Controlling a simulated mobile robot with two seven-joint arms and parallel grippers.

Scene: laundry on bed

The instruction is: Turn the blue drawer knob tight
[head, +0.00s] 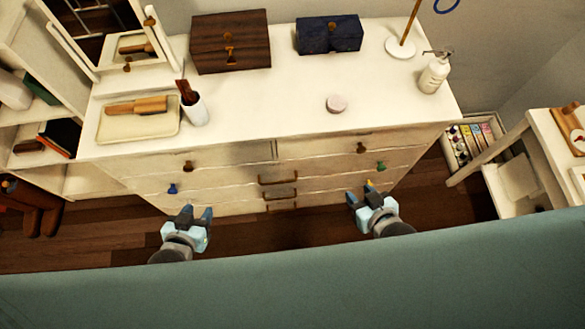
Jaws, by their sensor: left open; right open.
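The blue drawer knob (173,189) sticks out from the left part of the white dresser's front (225,185), in the row below a brown knob (189,166). I cannot tell from here whether it sits loose or tight. My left gripper (190,213) is open and empty, in front of the dresser, a little below and right of the blue knob and apart from it. My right gripper (362,193) is open and empty before the dresser's right side, below and left of a green knob (381,167).
Brown handles (278,180) run down the dresser's middle. On top are a tray with a brush (136,107), a white cup (195,110), a brown box (230,42), a dark blue box (329,35) and a pump bottle (434,74). A green surface (300,285) fills the foreground.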

